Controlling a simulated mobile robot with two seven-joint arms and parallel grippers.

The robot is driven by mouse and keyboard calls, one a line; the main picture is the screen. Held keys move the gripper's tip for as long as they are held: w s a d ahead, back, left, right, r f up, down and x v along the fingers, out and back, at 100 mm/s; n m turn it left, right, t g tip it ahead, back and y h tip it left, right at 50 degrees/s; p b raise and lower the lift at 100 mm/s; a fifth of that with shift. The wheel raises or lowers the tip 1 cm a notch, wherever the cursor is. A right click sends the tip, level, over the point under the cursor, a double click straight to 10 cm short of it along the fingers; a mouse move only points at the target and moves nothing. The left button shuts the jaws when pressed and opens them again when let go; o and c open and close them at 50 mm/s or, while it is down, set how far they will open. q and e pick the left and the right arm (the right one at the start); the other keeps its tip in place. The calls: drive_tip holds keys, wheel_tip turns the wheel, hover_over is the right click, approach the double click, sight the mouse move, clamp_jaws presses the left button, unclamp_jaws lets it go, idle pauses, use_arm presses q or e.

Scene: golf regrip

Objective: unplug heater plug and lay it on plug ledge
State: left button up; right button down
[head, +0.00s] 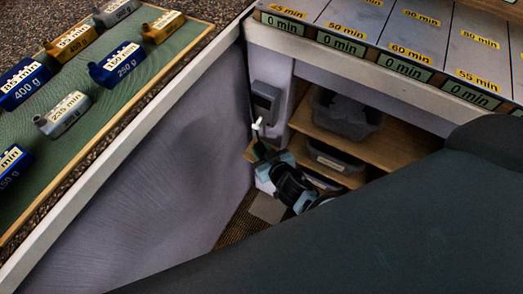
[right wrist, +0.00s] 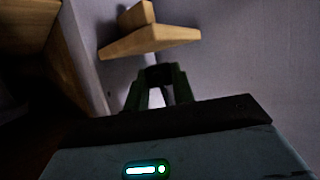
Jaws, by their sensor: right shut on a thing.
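The small white heater plug (head: 257,124) shows in the head view at the lower front of the grey wall socket (head: 265,100). Whether its pins are still in the socket I cannot tell. My right gripper (head: 261,148) reaches up from below and is shut on the plug. In the right wrist view the dark fingers (right wrist: 163,82) have a pale patch between them; most of the plug is hidden there. The wooden plug ledge (right wrist: 150,42) juts from the wall beyond the fingertips; in the head view it shows partly behind the gripper (head: 250,152). My left gripper is not in view.
Wooden shelves (head: 340,137) with grey bins (head: 345,115) stand right of the gripper, under the counter (head: 345,66). A grey panel (head: 150,170) closes in the left side. Labelled blocks sit on a green mat (head: 105,115) at upper left.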

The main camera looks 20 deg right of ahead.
drive_tip(key=c, duration=1.5)
unclamp_jaws()
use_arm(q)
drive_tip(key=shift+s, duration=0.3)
use_arm(e)
drive_tip(key=o, duration=0.4)
drive_tip(key=shift+s, duration=0.1)
use_arm(q)
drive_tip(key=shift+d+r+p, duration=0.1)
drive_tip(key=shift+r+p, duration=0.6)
drive_tip(key=shift+p, duration=0.15)
use_arm(e)
drive_tip(key=v, duration=0.7)
drive_tip(key=shift+s+r, duration=0.2)
drive_tip(key=shift+s, duration=0.1)
